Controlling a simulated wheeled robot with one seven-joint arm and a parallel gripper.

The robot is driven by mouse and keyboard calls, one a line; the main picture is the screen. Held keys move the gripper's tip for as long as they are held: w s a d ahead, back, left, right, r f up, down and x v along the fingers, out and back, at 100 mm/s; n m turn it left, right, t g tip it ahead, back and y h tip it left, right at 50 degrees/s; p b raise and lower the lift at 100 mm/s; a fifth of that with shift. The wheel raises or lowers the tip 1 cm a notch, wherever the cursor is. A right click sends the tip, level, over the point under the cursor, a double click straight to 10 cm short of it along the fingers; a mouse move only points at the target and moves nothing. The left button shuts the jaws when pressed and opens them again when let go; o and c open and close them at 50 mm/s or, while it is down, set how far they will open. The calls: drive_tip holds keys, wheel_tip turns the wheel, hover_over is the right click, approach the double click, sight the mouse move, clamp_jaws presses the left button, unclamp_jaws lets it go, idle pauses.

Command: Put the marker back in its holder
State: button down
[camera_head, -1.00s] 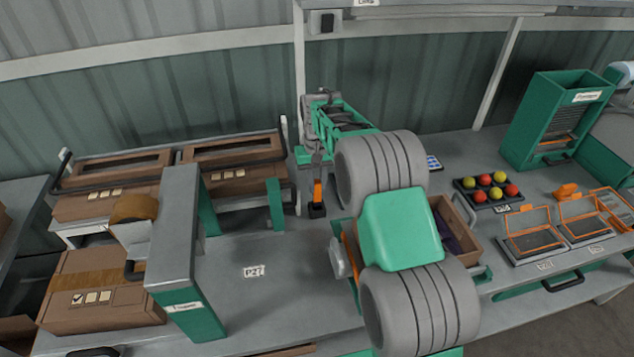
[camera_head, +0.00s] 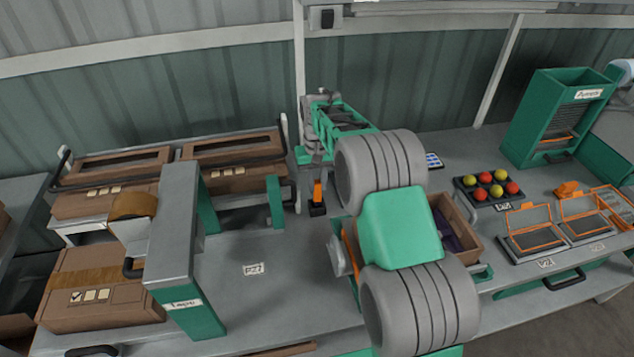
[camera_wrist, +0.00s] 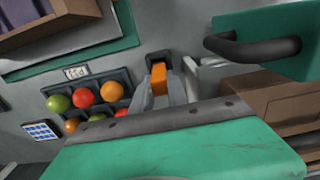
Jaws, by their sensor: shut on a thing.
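The orange marker (camera_head: 317,190) stands upright at the back middle of the bench, left of my arm. My gripper (camera_head: 318,177) comes down over its top and is shut on it. The dark holder (camera_head: 317,210) is at the marker's lower end. In the wrist view, the orange marker (camera_wrist: 159,80) is between the grey fingers of my gripper (camera_wrist: 161,92), with the dark square holder (camera_wrist: 157,58) right by its end. I cannot tell whether the marker's end is inside the holder or just above it.
A dark tray (camera_head: 466,193) of red and yellow tomatoes is to the right. A green post (camera_head: 275,203) and brown cartons (camera_head: 235,150) are to the left. A tape dispenser (camera_head: 173,235) stands front left. The bench around the P27 label (camera_head: 253,269) is clear.

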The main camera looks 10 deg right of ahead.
drive_tip(key=shift+f+b, duration=0.65)
drive_tip(key=shift+f, duration=0.6)
drive_tip(key=c, duration=1.2)
unclamp_jaws()
drive_tip(key=c, duration=0.3)
drive_tip(key=shift+c, duration=0.2)
drive_tip(key=shift+r, duration=0.15)
drive_tip(key=shift+r+p, duration=2.1)
drive_tip(key=shift+r, duration=1.35)
